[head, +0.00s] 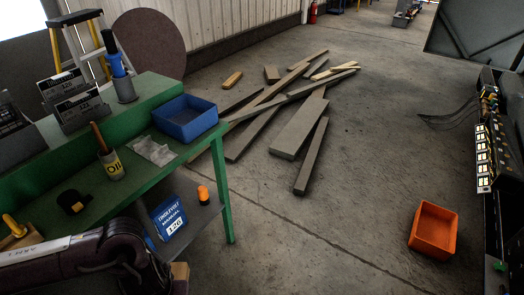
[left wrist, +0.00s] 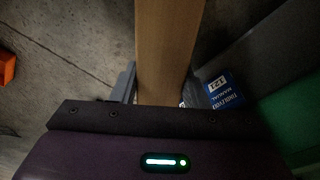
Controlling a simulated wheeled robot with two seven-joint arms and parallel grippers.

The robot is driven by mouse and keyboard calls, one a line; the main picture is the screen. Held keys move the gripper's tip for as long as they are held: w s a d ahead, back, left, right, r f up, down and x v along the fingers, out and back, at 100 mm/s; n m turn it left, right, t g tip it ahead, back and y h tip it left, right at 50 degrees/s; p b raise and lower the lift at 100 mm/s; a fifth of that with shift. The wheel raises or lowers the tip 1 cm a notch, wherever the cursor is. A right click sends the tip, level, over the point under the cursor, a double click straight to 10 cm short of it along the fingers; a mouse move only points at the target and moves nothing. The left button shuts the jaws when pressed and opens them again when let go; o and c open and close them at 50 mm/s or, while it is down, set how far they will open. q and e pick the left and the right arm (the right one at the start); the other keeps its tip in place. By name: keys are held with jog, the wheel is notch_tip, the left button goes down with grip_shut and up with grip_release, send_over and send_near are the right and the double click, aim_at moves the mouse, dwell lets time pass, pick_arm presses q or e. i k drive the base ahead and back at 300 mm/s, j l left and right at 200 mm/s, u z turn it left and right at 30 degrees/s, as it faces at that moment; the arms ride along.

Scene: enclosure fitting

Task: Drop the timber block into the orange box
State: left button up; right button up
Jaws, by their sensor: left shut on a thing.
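The timber block (left wrist: 168,45) is a long tan piece standing out between the fingers of my left gripper (left wrist: 158,88) in the left wrist view. The gripper is shut on it. In the head view my left arm comes in at the bottom left, and a small part of the block (head: 180,271) shows at its end, below the bench. The orange box (head: 434,229) sits open and empty on the floor at the right, well apart from the block. Part of it also shows at the left edge of the left wrist view (left wrist: 7,64). My right gripper is not in view.
A green bench (head: 150,88) with a blue bin (head: 186,118) and tools stands at the left. A blue manual (head: 169,217) and an orange-capped item (head: 203,194) are on its lower shelf. Planks (head: 298,128) lie mid-floor. The floor before the orange box is clear.

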aim_at(431, 233)
jog(key=i+l+z, duration=0.1)
jog(key=z, duration=2.8)
jog(key=i+j, duration=0.3)
jog(key=j, duration=0.15)
jog(key=i+j, duration=0.25)
jog(key=j, duration=0.15)
jog(key=i+j, duration=0.3)
jog(key=j, duration=0.15)
jog(key=i+j, duration=0.25)
jog(key=j, duration=0.15)
jog(key=i+j, duration=0.3)
jog(key=j, duration=0.15)
jog(key=i+j, duration=0.55)
jog(key=j, duration=0.3)
jog(key=z, duration=0.05)
